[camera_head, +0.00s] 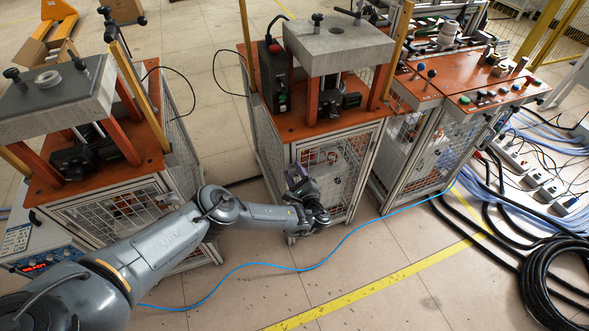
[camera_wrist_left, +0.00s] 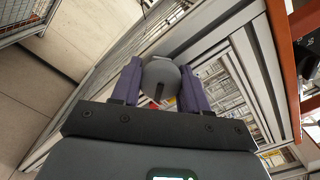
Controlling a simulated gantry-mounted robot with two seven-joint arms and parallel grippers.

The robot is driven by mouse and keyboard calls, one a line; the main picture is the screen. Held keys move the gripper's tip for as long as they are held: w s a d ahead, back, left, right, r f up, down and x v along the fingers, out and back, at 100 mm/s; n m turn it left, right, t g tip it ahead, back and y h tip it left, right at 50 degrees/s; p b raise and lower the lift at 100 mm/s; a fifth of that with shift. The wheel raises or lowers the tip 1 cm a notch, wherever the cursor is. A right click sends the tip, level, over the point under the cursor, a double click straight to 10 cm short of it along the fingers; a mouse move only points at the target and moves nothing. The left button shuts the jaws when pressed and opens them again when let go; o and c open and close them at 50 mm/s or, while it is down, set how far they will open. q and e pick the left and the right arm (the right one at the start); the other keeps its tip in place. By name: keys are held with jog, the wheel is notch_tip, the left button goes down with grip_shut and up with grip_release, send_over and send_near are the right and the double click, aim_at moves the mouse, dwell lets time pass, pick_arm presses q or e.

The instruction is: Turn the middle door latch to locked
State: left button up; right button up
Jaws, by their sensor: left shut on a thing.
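The middle cabinet (camera_head: 305,130) has a mesh door (camera_head: 338,172) in a pale metal frame. My left gripper (camera_head: 298,174) is at the left part of that door, low in front of the cabinet. In the left wrist view, the door latch (camera_wrist_left: 161,76) is a dark grey rounded knob with a slot, and a bit of red shows just below it. The purple fingers of my left gripper (camera_wrist_left: 159,88) are on either side of the latch, shut on it. In the head view the gripper hides the latch. My right gripper is not in view.
A left machine (camera_head: 110,190) and a right cabinet (camera_head: 425,150) flank the middle one. A blue cable (camera_head: 262,264) crosses the floor in front. Black hoses (camera_head: 545,285) lie coiled at the right. The floor by the yellow line (camera_head: 370,292) is mostly clear.

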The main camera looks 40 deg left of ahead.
pick_arm(q)
jog(key=n+p, duration=0.1)
jog(key=n, duration=0.1)
jog(key=shift+r+n, duration=0.15)
jog(key=shift+n, duration=0.25)
jog(key=n+p, duration=0.1)
jog(key=n, duration=0.1)
jog(key=shift+n, duration=0.4)
jog(key=n, duration=0.2)
jog(key=shift+n, duration=0.4)
jog(key=shift+n+p, duration=0.3)
jog(key=shift+n, duration=0.5)
jog(key=o, duration=1)
